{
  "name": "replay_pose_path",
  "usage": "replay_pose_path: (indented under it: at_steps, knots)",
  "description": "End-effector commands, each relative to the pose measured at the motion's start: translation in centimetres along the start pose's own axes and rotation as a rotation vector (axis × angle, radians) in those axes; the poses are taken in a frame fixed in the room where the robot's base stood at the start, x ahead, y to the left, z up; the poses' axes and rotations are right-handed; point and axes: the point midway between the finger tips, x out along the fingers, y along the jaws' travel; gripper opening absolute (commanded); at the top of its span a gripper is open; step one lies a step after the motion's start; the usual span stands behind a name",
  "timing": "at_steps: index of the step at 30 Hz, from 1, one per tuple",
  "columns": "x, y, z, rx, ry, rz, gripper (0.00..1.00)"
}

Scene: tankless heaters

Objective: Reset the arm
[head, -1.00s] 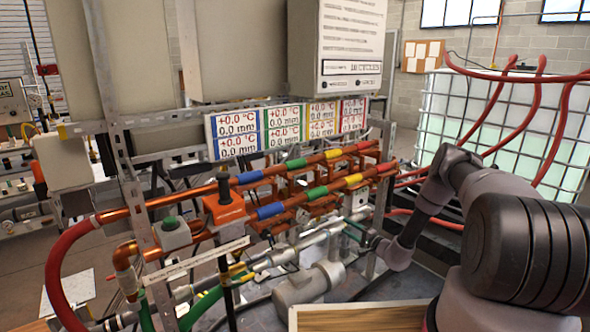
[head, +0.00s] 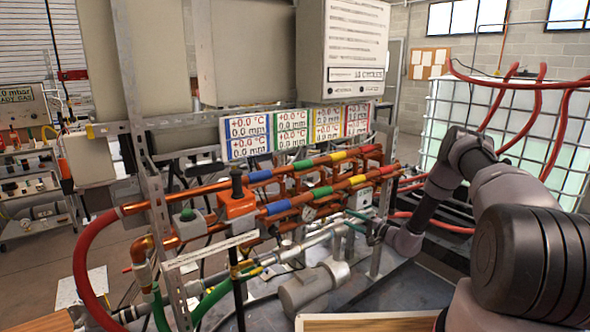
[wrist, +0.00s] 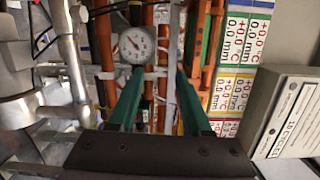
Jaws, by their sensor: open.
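My arm reaches in from the right side of the head view and bends down toward the pipe rig. My gripper (head: 358,222) has green fingers and points left, just in front of the lower pipes. In the wrist view the two green fingers (wrist: 158,88) stand apart with nothing held between them. A round white dial gauge (wrist: 136,45) and orange pipes lie beyond the fingers. I cannot tell how near the fingertips are to the pipes.
Copper pipes with coloured bands (head: 322,190) run across the rig under the display panels (head: 297,132). A grey pump (head: 305,287) sits below. A white caged tank (head: 470,105) with red hoses stands at the right. A wooden-topped surface (head: 365,323) is at the bottom.

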Motion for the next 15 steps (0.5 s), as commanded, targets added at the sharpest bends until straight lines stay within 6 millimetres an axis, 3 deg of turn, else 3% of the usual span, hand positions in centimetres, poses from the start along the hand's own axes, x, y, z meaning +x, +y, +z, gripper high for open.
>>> replay_pose_path:
  at_steps: [8, 15]
  knots:
    - [1.5, -8.5, 2.7, -0.025, -0.181, 0.054, 0.49]
    - [1.2, -19.2, 8.2, -0.073, -0.399, 0.200, 0.49]
